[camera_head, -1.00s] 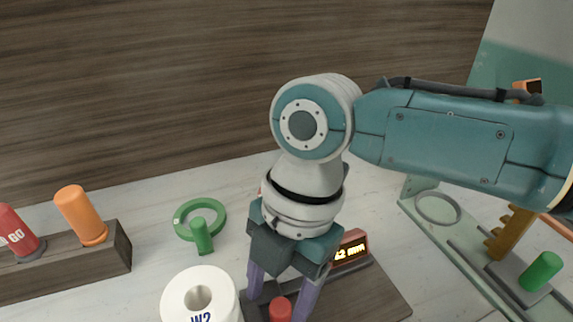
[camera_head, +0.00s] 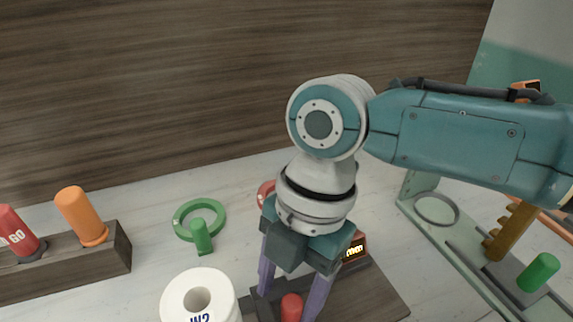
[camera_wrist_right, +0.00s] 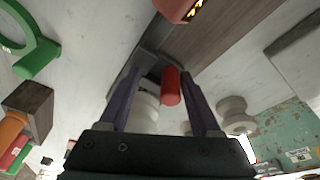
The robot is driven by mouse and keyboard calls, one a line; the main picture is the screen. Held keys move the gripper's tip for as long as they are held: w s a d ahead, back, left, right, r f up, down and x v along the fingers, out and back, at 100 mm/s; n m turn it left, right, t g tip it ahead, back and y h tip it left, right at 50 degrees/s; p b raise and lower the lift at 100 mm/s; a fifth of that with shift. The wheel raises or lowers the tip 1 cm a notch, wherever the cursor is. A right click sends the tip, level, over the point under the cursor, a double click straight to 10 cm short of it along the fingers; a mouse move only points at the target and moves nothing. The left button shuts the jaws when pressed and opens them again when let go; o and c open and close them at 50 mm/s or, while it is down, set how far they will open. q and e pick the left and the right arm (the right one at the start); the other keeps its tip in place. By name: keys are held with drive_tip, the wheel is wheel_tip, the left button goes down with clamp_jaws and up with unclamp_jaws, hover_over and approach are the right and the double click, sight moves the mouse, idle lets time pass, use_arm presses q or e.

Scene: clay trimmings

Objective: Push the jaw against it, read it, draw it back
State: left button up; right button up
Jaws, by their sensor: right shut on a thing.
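My right gripper (camera_head: 291,294) points down and is shut on the red knob (camera_head: 291,308) of the gauge's sliding jaw. In the wrist view the red knob (camera_wrist_right: 171,88) shows between the two purple fingers. The gauge's dark wooden base (camera_head: 378,292) lies below and right of my gripper. Its readout box (camera_head: 356,247) has lit orange digits, partly hidden by my gripper and not legible. The white clay cylinder (camera_head: 187,286) with a hole in its top stands just left of the gauge. Whether the jaw touches it cannot be told. My left gripper is out of view.
A wooden rack (camera_head: 119,254) with an orange peg (camera_head: 82,216) and a red peg (camera_head: 20,236) stands at the left. A green ring (camera_head: 185,214) with a green post (camera_head: 201,236) lies behind the cylinder. A pale green fixture (camera_head: 455,250) with a green knob (camera_head: 538,271) is at the right.

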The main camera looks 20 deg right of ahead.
drive_tip(key=shift+s+d+f, duration=0.2)
drive_tip(key=shift+s+d, duration=0.4)
drive_tip(key=shift+d, duration=0.1)
idle(0.5)
drive_tip(key=o, duration=0.8)
drive_tip(key=shift+o, duration=0.9)
drive_tip(key=shift+s+d+f+g, duration=0.1)
drive_tip(key=shift+s+d+g, duration=0.1)
drive_tip(key=shift+g, duration=0.1)
drive_tip(key=o, duration=0.4)
drive_tip(key=shift+c, duration=0.2)
wheel_tip(320, 180, up, 7)
drive_tip(key=p, duration=0.7)
drive_tip(key=shift+w, duration=0.1)
